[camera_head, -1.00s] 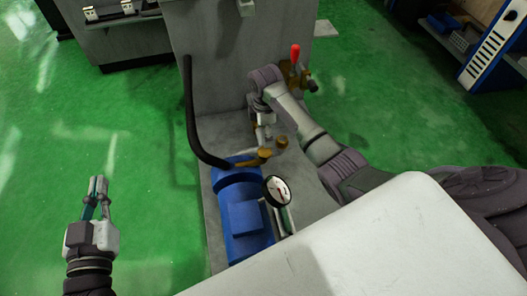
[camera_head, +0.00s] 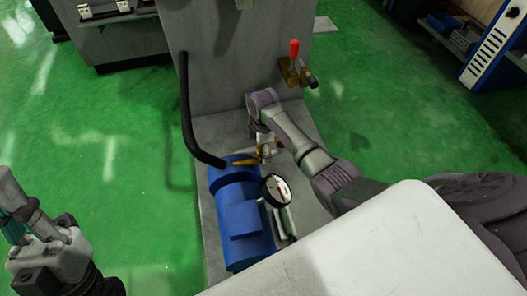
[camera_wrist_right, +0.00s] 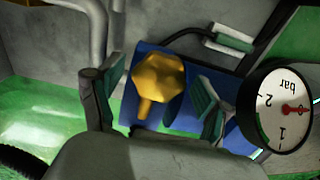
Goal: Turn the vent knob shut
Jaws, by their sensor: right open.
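The vent knob (camera_wrist_right: 158,75), a yellow, faceted knob, shows in the right wrist view in front of the blue motor body. My right gripper (camera_wrist_right: 156,88) is open, with one finger on each side of the knob and a visible gap on both sides. In the head view my right gripper (camera_head: 264,140) reaches down over the brass fittings (camera_head: 245,162) behind the blue motor (camera_head: 242,222); its fingers are mostly hidden there. My left gripper (camera_head: 22,212) is at the lower left over the green floor, partly cut off, away from the unit.
A pressure gauge (camera_head: 276,190) stands close beside the motor; it also shows right of my fingers in the right wrist view (camera_wrist_right: 280,107). A black hose (camera_head: 187,115) curves along the left. A red-handled valve (camera_head: 293,55) sits behind. A white surface (camera_head: 390,245) fills the front right.

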